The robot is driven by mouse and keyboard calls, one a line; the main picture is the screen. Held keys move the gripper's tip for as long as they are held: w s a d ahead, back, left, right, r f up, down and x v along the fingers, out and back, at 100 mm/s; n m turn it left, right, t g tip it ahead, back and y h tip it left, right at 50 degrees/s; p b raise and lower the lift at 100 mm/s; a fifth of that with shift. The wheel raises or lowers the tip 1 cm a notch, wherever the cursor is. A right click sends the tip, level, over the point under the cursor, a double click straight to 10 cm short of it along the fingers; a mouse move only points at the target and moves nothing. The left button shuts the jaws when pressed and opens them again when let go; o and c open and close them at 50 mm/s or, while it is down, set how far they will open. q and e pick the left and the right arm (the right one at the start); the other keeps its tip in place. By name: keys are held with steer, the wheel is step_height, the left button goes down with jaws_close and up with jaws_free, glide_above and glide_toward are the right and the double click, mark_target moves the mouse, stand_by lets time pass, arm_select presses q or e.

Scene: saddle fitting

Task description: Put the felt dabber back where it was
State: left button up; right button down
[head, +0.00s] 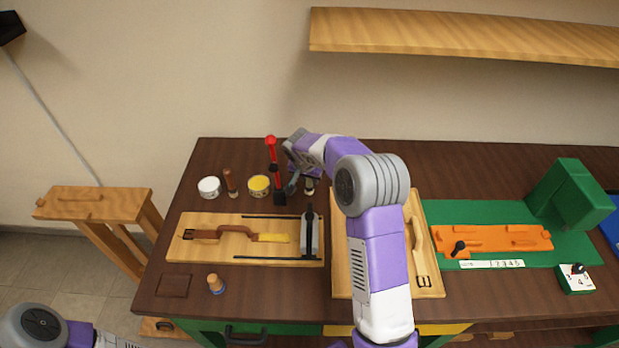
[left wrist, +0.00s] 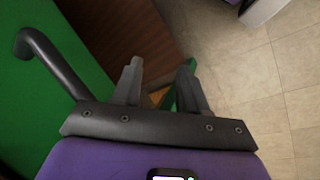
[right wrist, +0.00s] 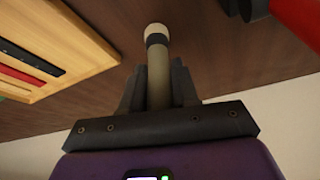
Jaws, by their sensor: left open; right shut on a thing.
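The felt dabber (right wrist: 158,72) has a grey-beige handle, a black band and a pale rounded tip. My right gripper (right wrist: 158,90) is shut around its handle in the right wrist view, the tip pointing out past the fingers toward the dark table top. I cannot tell whether the tip touches the table. In the head view my right gripper (head: 298,182) is over the back of the table, right of the red-and-black tool, and a small part of the dabber (head: 309,187) shows beside it. My left gripper (left wrist: 158,85) is open and empty, low by the green cabinet front.
A white tin (head: 209,187), a brown-handled tool (head: 230,183), a yellow-topped tin (head: 259,186) and a red-and-black tool (head: 272,160) stand left of my right gripper. A wooden board (head: 190,255) with tools lies in front. A wooden-knobbed piece (head: 215,283) stands near the front edge.

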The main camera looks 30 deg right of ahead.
steer(key=shift+f, duration=0.15)
steer(key=c, duration=0.8)
jaws_free()
steer(key=shift+c, duration=0.2)
steer(key=shift+r, duration=0.3)
steer(key=p+v, duration=0.1)
steer(key=v, duration=1)
steer(key=shift+a+r, duration=0.25)
steer(key=shift+r, duration=0.1)
steer(key=shift+s, duration=0.15)
